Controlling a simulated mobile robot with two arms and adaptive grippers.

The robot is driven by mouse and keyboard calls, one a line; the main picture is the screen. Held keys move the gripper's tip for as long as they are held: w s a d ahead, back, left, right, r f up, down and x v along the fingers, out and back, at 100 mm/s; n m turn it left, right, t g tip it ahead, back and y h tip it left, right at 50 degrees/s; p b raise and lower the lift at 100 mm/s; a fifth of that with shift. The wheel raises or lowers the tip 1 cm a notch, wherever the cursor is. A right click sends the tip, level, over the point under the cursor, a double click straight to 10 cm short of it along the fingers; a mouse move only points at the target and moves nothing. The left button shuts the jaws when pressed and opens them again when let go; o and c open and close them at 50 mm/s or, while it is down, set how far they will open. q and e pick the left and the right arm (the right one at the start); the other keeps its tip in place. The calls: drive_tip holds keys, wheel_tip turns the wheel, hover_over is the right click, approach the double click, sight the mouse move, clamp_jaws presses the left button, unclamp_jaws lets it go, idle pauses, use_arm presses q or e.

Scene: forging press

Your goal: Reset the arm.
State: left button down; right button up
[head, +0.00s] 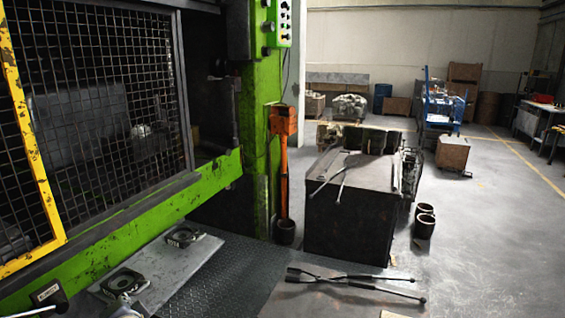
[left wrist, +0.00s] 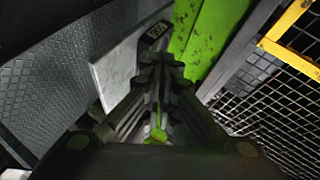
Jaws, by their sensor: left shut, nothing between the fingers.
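My left gripper (left wrist: 158,75) shows in the left wrist view, with its dark fingers drawn together and nothing between them. It hangs over the area beside the green press edge (left wrist: 205,30) and a pale plate (left wrist: 118,65). My right gripper is in neither view.
The press (head: 135,208) with its mesh guard (head: 100,95) fills the left. Two dark metal parts (head: 184,236) (head: 125,281) lie on a grey plate (head: 165,262). Tongs (head: 350,279) lie at the front.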

use_arm(q)
drive_tip(key=s+d+f+n+g+h, duration=0.1)
drive_tip(key=s+d+f+h, duration=0.1)
drive_tip(key=s+d+f, duration=0.3)
drive_tip(key=s+d+f+n+g+h, duration=0.1)
drive_tip(key=s+d+f+g+h, duration=0.15)
drive_tip(key=s+f, duration=0.5)
drive_tip(key=s+d+f+n+g+h, duration=0.1)
drive_tip(key=s+d+f+g+h, duration=0.1)
drive_tip(key=s+d, duration=0.5)
drive_tip(key=s+d+f+n+g+h, duration=0.1)
drive_tip(key=s+d+f+h, duration=0.15)
drive_tip(key=s, duration=0.85)
wheel_tip(320, 180, down, 27)
drive_tip(key=s+g, duration=0.1)
drive_tip(key=g, duration=0.1)
drive_tip(key=s+a+f, duration=0.3)
drive_tip(key=s+f, duration=1.2)
drive_tip(key=s, duration=0.2)
drive_tip(key=shift+f+g+y, duration=0.25)
drive_tip(key=shift+g+y, duration=0.05)
drive_tip(key=shift+g, duration=0.05)
